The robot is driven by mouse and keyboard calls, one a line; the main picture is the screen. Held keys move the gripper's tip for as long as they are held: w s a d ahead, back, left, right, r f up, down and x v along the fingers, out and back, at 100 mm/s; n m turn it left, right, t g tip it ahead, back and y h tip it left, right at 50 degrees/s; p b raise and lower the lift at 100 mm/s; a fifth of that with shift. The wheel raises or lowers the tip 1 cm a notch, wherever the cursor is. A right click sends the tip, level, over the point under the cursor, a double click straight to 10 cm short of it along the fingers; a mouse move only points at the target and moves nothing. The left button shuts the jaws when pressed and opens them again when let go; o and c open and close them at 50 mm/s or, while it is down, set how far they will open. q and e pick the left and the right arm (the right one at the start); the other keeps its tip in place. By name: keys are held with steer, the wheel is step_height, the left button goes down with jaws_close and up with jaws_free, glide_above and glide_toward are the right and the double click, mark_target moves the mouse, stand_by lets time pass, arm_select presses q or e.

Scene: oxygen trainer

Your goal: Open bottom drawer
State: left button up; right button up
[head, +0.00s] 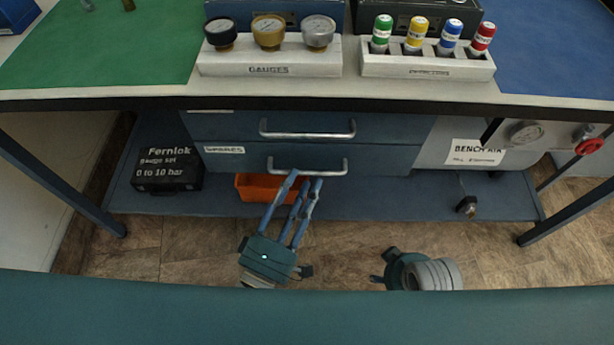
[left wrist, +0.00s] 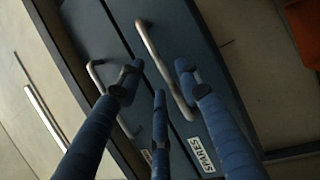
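The bottom drawer (head: 235,162) is a blue front with a SPARES label and a silver bar handle (head: 275,171), and it looks closed. The drawer above it (head: 220,127) has a similar handle and also looks closed. My left gripper (head: 305,181) has its three blue fingers spread at the bottom handle, with the tips by the bar. In the left wrist view the bottom handle (left wrist: 160,58) runs between the spread fingers; whether they touch it I cannot tell. My right gripper (head: 385,268) is low over the floor, away from the drawers, its fingers mostly hidden.
An orange bin (head: 252,188) sits on the lower shelf (head: 350,205) beneath the drawers. A black Fernlok case (head: 167,170) stands left of them. A Bench Air cabinet (head: 430,155) stands right. The bench top's front edge (head: 300,100) overhangs the drawers.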

arm_select(q)
steer(key=shift+x, duration=1.35)
steer(key=shift+f, duration=0.1)
jaws_close()
steer(key=shift+s, duration=0.1)
